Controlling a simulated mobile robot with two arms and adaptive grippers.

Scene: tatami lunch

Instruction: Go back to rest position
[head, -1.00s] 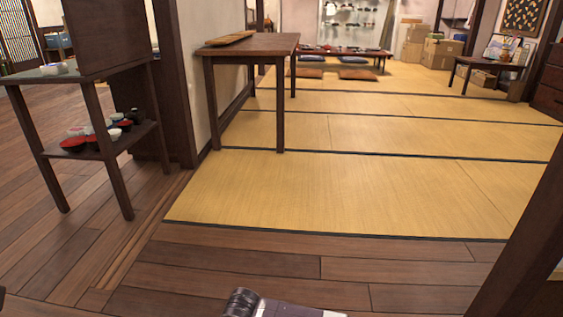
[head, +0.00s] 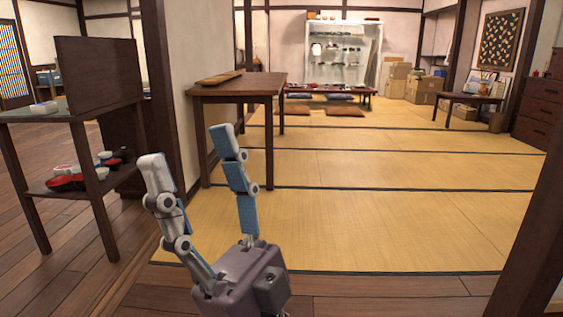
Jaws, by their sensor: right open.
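My right gripper (head: 188,148) is raised at the lower middle of the head view, its two jointed grey and blue fingers pointing up and spread apart. It is open, with nothing between the fingers. It appears in front of the tatami edge and hides part of the wooden floor and mat behind it. My left gripper is not in view.
A dark shelf stand (head: 88,112) with bowls (head: 72,178) stands at the left. A wooden table (head: 236,90) with a tray (head: 220,77) stands beyond the gripper. A dark post (head: 535,240) rises at the right. The tatami (head: 390,225) in the middle is clear.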

